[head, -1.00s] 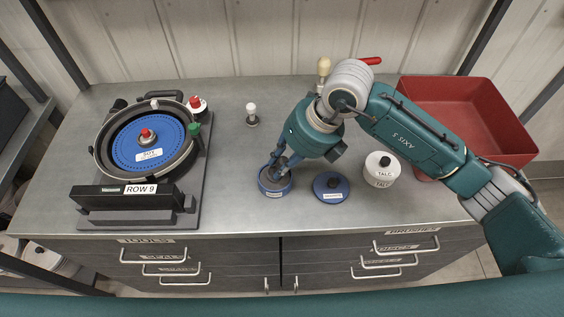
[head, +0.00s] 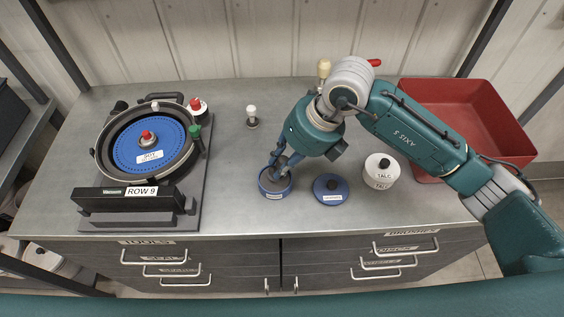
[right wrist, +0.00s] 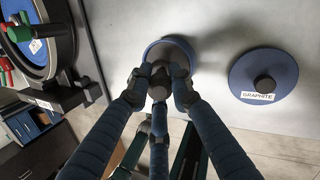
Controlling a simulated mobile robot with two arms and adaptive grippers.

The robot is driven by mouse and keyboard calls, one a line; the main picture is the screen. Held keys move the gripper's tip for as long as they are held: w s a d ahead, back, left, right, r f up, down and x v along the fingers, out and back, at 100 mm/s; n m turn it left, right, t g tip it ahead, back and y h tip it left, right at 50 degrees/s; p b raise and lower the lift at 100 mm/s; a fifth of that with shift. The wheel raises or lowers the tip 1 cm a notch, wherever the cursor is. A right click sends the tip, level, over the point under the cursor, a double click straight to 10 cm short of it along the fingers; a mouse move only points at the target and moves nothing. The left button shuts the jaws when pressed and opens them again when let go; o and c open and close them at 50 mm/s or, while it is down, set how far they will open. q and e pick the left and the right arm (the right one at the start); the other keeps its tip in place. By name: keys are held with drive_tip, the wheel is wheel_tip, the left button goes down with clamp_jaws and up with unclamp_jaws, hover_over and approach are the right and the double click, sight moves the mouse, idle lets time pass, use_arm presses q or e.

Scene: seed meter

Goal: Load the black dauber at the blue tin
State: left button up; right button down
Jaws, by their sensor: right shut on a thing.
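The open blue tin (head: 275,187) stands on the bench near its front edge. My right gripper (head: 276,165) points down into the tin. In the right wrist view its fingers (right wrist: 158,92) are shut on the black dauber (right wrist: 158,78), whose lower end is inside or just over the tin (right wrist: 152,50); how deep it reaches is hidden. The blue lid (head: 331,188) with a black knob lies flat to the right of the tin. It also shows in the right wrist view (right wrist: 263,76), labelled GRAPHITE. My left gripper is not in view.
A white TALC tin (head: 381,171) stands right of the lid, before a red bin (head: 455,100). The seed meter (head: 148,150) with a blue disc sits at the left. A white-topped item (head: 252,115) stands mid-bench. The bench left of the blue tin is clear.

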sight(282, 158)
drive_tip(key=shift+r+p, duration=1.35)
drive_tip(key=shift+r, duration=1.6)
drive_tip(key=shift+f, duration=0.1)
